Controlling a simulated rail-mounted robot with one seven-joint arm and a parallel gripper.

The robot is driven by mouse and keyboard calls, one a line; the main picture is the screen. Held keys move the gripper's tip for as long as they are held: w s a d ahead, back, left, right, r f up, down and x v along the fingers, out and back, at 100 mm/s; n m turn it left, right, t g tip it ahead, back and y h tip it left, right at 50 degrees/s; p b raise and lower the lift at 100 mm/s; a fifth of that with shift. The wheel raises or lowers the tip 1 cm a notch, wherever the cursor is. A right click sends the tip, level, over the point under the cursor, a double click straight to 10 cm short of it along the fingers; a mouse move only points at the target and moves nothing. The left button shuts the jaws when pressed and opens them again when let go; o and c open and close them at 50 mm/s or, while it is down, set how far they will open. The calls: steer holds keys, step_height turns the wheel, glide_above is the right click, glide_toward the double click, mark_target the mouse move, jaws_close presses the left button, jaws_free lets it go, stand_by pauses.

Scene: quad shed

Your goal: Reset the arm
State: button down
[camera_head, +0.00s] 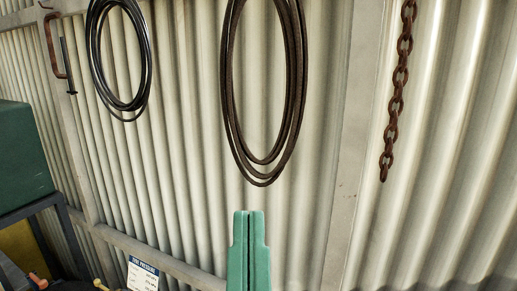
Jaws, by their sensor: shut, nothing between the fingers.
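My gripper (249,214) shows at the bottom middle of the head view as two green fingers pointing up. The fingers lie side by side, shut, with only a thin dark line between them and nothing held. The rest of my arm is below the picture edge and hidden. The fingertips appear in front of the corrugated wall, below a hanging brown coil; I cannot tell how far they are from the wall.
On the corrugated wall (190,150) hang a black coil (146,70), a brown coil (228,105), a rusty chain (396,95) and a clamp (54,50). A green box (22,155) stands on a dark frame at left. A tyre pressure sign (143,275) is at bottom left.

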step_height(320, 180, up, 13)
steer(key=p, duration=0.9)
steer(key=shift+w, duration=0.1)
